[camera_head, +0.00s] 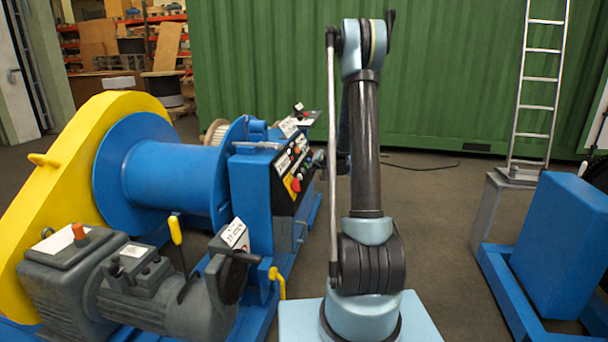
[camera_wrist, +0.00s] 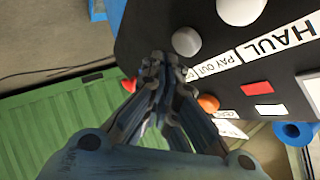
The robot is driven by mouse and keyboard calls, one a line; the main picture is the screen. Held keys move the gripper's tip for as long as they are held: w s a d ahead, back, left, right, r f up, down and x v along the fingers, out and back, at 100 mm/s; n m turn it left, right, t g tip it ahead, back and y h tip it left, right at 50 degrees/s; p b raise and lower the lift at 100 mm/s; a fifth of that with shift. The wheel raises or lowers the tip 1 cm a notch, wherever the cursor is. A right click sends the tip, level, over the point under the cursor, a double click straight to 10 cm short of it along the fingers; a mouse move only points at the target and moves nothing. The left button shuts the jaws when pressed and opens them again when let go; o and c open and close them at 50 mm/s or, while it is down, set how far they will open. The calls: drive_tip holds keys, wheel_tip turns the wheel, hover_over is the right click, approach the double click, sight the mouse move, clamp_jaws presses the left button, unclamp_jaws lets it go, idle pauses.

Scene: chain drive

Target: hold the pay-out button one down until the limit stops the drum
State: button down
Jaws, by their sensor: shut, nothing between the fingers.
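The black control panel (camera_head: 287,172) is on the blue winch housing, beside the blue drum (camera_head: 175,178). In the wrist view the panel (camera_wrist: 235,85) carries a "PAY OUT" label (camera_wrist: 215,65), a "HAUL" label (camera_wrist: 290,35), a grey button (camera_wrist: 186,41), a white button (camera_wrist: 241,10) and an orange button (camera_wrist: 208,102). My gripper (camera_wrist: 165,68) is shut and empty, its fingertips over the panel's edge beside the "PAY OUT" label. They hide what lies behind them; I cannot tell whether they touch a button.
A small lever stands on top of the housing (camera_head: 300,110). A green container (camera_head: 450,90), a ladder (camera_head: 540,80) and a blue block (camera_head: 565,235) lie right and behind.

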drive_tip(key=d, duration=0.1)
drive_tip(key=s+d+r, duration=0.1)
drive_tip(key=d+r, duration=0.1)
drive_tip(key=d, duration=0.1)
drive_tip(key=shift+s, duration=0.2)
drive_tip(key=shift+r, duration=0.1)
drive_tip(key=s+a+r+n+g, duration=0.1)
drive_tip(key=s+a+r, duration=0.1)
drive_tip(key=s, duration=0.7)
drive_tip(key=s+a+r+n+g+h, duration=0.1)
drive_tip(key=s+r+g, duration=0.15)
drive_tip(key=s, duration=0.65)
drive_tip(key=s+a+r+g, duration=0.1)
drive_tip(key=s+a+r, duration=0.1)
drive_tip(key=s, duration=0.6)
drive_tip(key=s+d+f+g+h, duration=0.1)
drive_tip(key=s+f+g, duration=0.1)
drive_tip(key=s, duration=1.3)
drive_tip(key=s+d+f+n+g+h, duration=0.1)
drive_tip(key=s+f, duration=0.4)
drive_tip(key=s, duration=1)
drive_tip(key=shift+d+n+g+h, duration=0.3)
drive_tip(key=shift+d+g+h, duration=0.2)
drive_tip(key=shift+d+g, duration=0.2)
drive_tip(key=shift+s+f, duration=0.1)
